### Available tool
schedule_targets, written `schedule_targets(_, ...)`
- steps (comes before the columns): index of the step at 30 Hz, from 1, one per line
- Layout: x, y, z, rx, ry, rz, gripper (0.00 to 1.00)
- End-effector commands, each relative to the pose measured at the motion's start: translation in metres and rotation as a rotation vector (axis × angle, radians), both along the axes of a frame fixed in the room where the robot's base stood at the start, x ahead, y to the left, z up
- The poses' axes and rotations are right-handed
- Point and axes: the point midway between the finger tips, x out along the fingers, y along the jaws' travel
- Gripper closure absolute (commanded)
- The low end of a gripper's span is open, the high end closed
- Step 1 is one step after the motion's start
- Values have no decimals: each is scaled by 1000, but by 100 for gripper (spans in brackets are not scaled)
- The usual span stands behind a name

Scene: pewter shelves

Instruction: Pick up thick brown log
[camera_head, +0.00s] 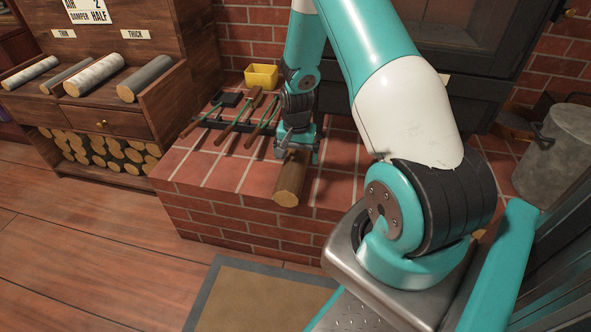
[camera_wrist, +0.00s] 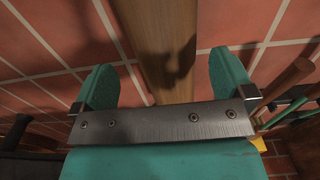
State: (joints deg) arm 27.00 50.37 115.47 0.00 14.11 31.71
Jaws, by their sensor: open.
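A thick brown log (camera_head: 290,180) lies on the red brick hearth, its pale cut end facing the front. My gripper (camera_head: 297,152) is right above the log's far part, pointing down. In the wrist view the log (camera_wrist: 163,50) runs between the two teal fingers of my gripper (camera_wrist: 168,85), with a gap on both sides. The gripper is open. The log's far end is hidden behind the gripper in the head view.
Fire tools (camera_head: 236,122) with brown handles lie on the hearth (camera_head: 215,170) left of the gripper, close by. A yellow box (camera_head: 261,76) stands behind them. A wooden shelf at left holds sorted logs under THIN and THICK labels. A metal bucket (camera_head: 560,150) stands at right.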

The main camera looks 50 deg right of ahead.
Motion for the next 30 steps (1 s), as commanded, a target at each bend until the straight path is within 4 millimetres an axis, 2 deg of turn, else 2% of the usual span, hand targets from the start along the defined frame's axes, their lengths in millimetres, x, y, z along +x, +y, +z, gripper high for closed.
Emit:
schedule_targets(9,6,0,-47,1,2,0,0)
schedule_targets(17,6,0,-49,1,1,0,0)
schedule_targets(26,6,0,-49,1,1,0,67)
schedule_targets(27,7,0,-48,1,-1,0,71)
schedule_targets(30,7,0,-48,1,-1,0,71)
